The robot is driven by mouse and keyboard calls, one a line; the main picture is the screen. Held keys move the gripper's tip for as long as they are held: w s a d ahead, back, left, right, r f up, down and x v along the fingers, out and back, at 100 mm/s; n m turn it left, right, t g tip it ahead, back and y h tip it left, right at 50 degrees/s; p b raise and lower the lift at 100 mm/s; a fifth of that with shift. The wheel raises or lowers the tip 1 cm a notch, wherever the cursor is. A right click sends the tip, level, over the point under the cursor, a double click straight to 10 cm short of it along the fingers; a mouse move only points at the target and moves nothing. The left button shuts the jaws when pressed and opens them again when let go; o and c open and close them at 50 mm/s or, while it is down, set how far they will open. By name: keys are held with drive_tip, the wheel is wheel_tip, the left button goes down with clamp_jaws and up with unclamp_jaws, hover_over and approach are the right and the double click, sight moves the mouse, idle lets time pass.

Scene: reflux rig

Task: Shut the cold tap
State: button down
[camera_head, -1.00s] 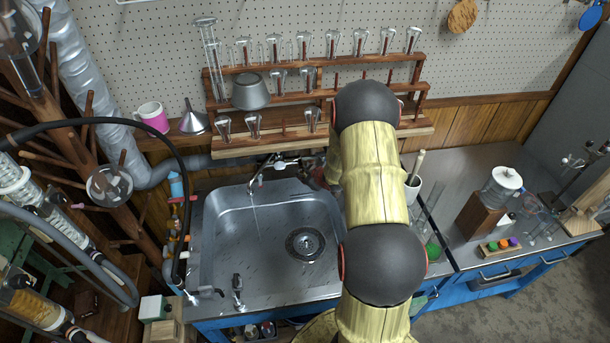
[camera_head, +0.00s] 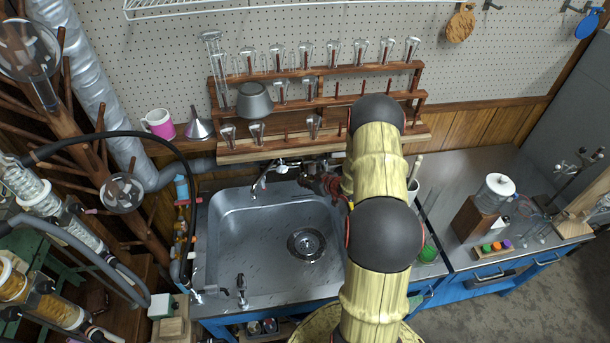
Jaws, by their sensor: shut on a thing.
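The faucet (camera_head: 281,168) is on the wall behind the steel sink (camera_head: 225,250), with its spout (camera_head: 257,187) reaching over the back left of the basin. I see no clear water stream under the spout. My gripper (camera_head: 318,179) is just right of the faucet body, at the back edge of the sink, partly hidden by my arm. It is shut at the faucet's right end, where the cold tap's handle is. The handle itself is too small and too covered to make out.
A wooden rack (camera_head: 320,141) of glassware stands close above the faucet. The basin is clear.

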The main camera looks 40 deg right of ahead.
drive_tip(key=shift+w+d+r, duration=0.2)
drive_tip(key=shift+r, duration=0.1)
drive_tip(key=c, duration=2.1)
unclamp_jaws()
drive_tip(key=shift+o, duration=0.7)
drive_tip(key=shift+o, duration=0.3)
drive_tip(key=shift+s+a+f, duration=0.1)
drive_tip(key=shift+s+f, duration=0.05)
drive_tip(key=shift+f, duration=0.05)
drive_tip(key=v, duration=1.2)
drive_tip(key=shift+f, duration=0.2)
